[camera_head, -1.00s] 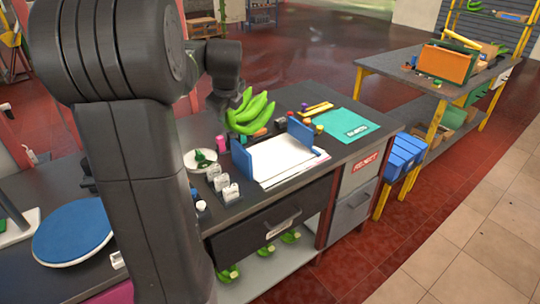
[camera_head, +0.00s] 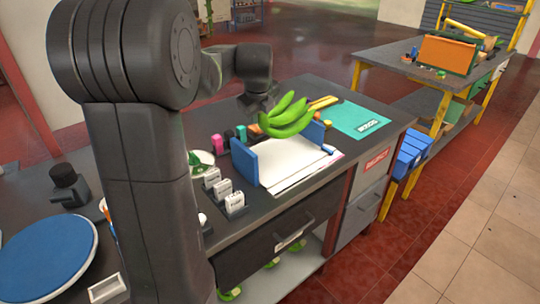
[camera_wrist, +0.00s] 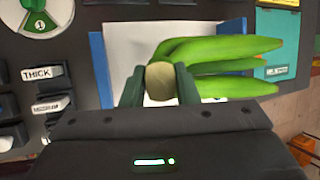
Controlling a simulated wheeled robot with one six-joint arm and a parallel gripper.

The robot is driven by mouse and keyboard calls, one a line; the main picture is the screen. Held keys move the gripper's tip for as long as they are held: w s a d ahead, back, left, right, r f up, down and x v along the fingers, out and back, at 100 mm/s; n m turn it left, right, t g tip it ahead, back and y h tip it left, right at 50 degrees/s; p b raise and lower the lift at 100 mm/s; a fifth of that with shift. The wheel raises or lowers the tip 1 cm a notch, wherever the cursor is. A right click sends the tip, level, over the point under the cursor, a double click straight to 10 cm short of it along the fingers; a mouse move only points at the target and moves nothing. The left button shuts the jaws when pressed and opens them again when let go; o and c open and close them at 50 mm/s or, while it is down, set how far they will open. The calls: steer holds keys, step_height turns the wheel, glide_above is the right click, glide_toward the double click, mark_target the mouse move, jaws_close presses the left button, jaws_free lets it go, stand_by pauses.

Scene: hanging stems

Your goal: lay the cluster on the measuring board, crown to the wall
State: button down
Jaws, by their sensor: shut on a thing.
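The green banana cluster (camera_head: 288,118) hangs from my gripper (camera_head: 256,98) over the back part of the measuring board (camera_head: 290,162). In the wrist view my gripper (camera_wrist: 160,88) is shut on the pale crown, and the fingers of the cluster (camera_wrist: 225,55) point right. The board is white with a blue wall (camera_head: 244,162) at its left end and another blue piece at its right end, partly hidden by the cluster. In the wrist view the left wall (camera_wrist: 101,70) lies left of the crown. Contact between cluster and board cannot be told.
Small label blocks, including one marked THICK (camera_wrist: 42,74), stand left of the board. A pink marker (camera_head: 217,144) stands behind them. A teal mat (camera_head: 360,120) lies to the right. A blue round disc (camera_head: 45,258) is at the lower left.

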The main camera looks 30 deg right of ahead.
step_height(320, 180, down, 9)
stand_by(0.5)
steer(key=shift+f, duration=0.1)
steer(key=shift+f, duration=0.1)
steer(key=c, duration=1.1)
jaws_free()
steer(key=shift+f, duration=0.1)
steer(key=v, duration=1.2)
